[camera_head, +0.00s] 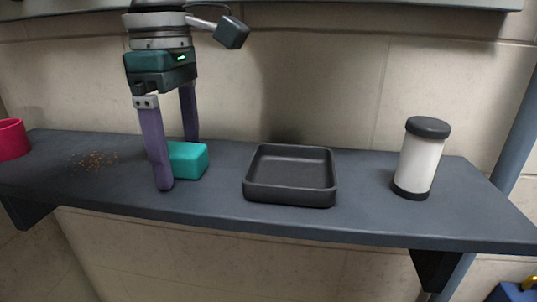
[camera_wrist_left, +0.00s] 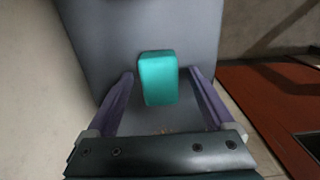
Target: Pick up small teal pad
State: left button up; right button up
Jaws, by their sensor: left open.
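The small teal pad (camera_head: 188,160) lies on the grey shelf (camera_head: 220,203), left of the black tray. It is a rounded block, and its left end is partly hidden behind one purple finger in the head view. My left gripper (camera_head: 178,163) points down over the shelf with its fingers apart around the pad. In the left wrist view the teal pad (camera_wrist_left: 158,78) shows between and beyond the two open fingers (camera_wrist_left: 164,82), with a gap on each side. I cannot tell whether a finger touches it. My right gripper is not in view.
An empty black tray (camera_head: 290,196) stands right of the pad. A white canister with dark lid and base (camera_head: 419,163) stands farther right. A red cup (camera_head: 11,140) is at the far left, with brown crumbs (camera_head: 93,160) near it. A wall backs the shelf.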

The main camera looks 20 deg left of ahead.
aim_at(179, 148)
pick_arm(q)
jog(key=shift+c, duration=0.4)
grip_shut()
jog(key=shift+r, duration=0.15)
notch_tip(179, 148, up, 10)
jog(key=p, duration=0.7)
